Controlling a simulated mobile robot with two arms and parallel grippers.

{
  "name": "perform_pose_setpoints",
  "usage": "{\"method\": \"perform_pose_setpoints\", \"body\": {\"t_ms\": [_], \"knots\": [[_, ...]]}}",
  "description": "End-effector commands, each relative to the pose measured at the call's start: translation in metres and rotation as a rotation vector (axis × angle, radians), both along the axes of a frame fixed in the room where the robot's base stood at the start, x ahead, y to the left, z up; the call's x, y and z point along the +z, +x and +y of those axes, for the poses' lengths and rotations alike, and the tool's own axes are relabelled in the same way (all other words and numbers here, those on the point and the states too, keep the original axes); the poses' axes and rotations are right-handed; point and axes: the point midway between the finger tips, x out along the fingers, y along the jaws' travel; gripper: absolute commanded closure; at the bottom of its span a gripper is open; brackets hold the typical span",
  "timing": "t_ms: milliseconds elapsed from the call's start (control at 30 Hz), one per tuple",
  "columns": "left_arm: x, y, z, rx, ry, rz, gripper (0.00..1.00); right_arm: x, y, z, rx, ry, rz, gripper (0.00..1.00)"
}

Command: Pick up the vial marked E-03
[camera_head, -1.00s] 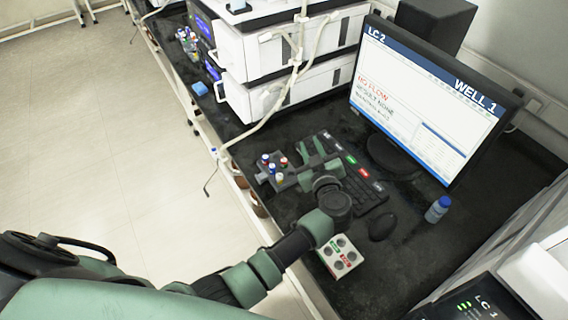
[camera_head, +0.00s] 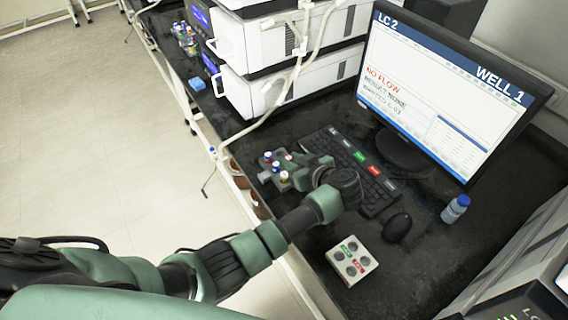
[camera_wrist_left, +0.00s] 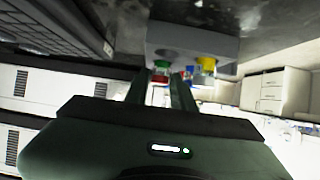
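A small grey rack (camera_head: 265,177) holds several vials with coloured caps, including a yellow-capped vial (camera_head: 284,177) and a blue-capped one (camera_head: 276,166). No vial label, including E-03, is readable. My left gripper (camera_head: 298,162) is right beside the rack on its keyboard side. In the left wrist view the rack (camera_wrist_left: 195,40) appears upside down. The fingers (camera_wrist_left: 160,88) stand apart, pointing at a vial with green and red on it (camera_wrist_left: 160,70); whether they touch it cannot be told. A yellow vial (camera_wrist_left: 207,66) is just right of them. My right gripper is not in view.
A keyboard (camera_head: 350,165), mouse (camera_head: 397,228), monitor (camera_head: 440,95) and blue-capped bottle (camera_head: 455,209) stand near the arm. A white block with round wells (camera_head: 352,262) lies in front. White instruments (camera_head: 285,60) and tubing stand behind. Dark bench is bare around the mouse.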

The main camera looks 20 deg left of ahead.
Motion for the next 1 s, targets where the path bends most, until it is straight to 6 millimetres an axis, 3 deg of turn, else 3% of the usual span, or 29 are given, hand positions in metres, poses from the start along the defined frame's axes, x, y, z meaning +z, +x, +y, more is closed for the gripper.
{"method": "perform_pose_setpoints", "body": {"t_ms": [233, 333, 733, 867, 1000], "knots": [[-0.002, 0.001, 0.001, -0.001, -0.001, 0.000, 0.75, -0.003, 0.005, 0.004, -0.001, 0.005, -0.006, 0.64], [-0.002, 0.001, 0.001, -0.001, -0.001, 0.000, 1.00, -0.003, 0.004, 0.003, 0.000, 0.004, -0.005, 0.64], [0.001, 0.001, 0.001, -0.001, -0.001, 0.000, 1.00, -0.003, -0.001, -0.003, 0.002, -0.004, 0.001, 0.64], [0.016, 0.001, 0.000, 0.000, -0.004, -0.003, 1.00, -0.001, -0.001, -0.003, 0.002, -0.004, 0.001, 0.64], [0.045, 0.001, 0.000, 0.001, -0.005, -0.005, 1.00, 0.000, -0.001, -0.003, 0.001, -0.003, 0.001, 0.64]]}}
